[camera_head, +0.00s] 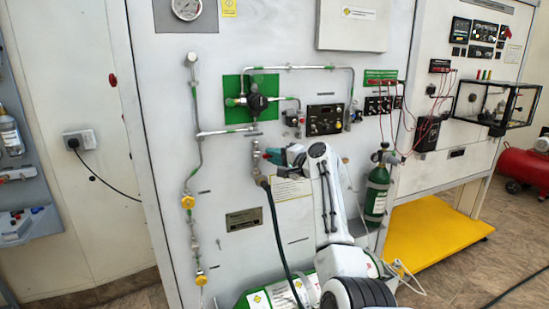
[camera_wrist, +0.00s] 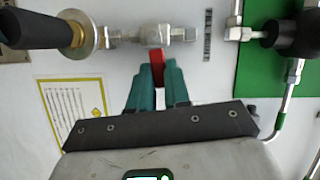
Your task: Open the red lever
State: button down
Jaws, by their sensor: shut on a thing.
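The red lever (camera_wrist: 157,69) shows in the wrist view, standing out from a silver valve (camera_wrist: 153,34) on a metal pipe fitting. My gripper (camera_wrist: 157,76) has two teal fingers, shut on the red lever from both sides. Part of the lever is hidden between the fingers. In the head view my gripper (camera_head: 272,157) is at the panel, beside the vertical fitting (camera_head: 256,157) above the dark hose. The lever is too small and covered to make out well there.
A dark hose (camera_head: 275,230) hangs from the fitting. A green plate with a regulator (camera_head: 256,103) and pipes is above my gripper. A paper sign (camera_head: 291,189) is below it. A green cylinder (camera_head: 377,193) stands to the right of my arm. Yellow valves (camera_head: 187,202) are at left.

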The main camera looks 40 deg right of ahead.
jog(key=r+n, duration=0.1)
jog(key=r+n+g+p, duration=0.1)
jog(key=n, duration=0.1)
jog(key=shift+w+a+n+g+h+p, duration=0.1)
jog(key=shift+a+n+g+h+p, duration=0.2)
jog(key=n+h+p, duration=0.1)
jog(key=a+r+n+g+p, duration=0.1)
jog(key=n, duration=0.1)
jog(key=shift+w+a+r+h, duration=0.1)
jog(key=shift+w+a+h, duration=0.05)
jog(key=shift+h, duration=0.25)
jog(key=n, duration=0.1)
jog(key=a+n+g+h+p, duration=0.1)
jog(key=shift+w+a+r+n, duration=0.2)
jog(key=shift+r+n, duration=0.1)
jog(key=shift+n, duration=0.1)
jog(key=shift+w+a+n+g+h, duration=0.2)
jog(key=shift+a+n+g+h, duration=0.4)
jog(key=shift+n+h, duration=0.55)
jog(key=shift+a+n+p, duration=0.1)
jog(key=shift+n+p, duration=0.15)
jog(key=shift+p, duration=0.05)
jog(key=c, duration=1.1)
grip_release()
jog(key=shift+r, duration=0.1)
jog(key=shift+s, duration=0.1)
jog(key=b+v, duration=0.1)
jog(key=v, duration=0.9)
jog(key=shift+s+b, duration=0.3)
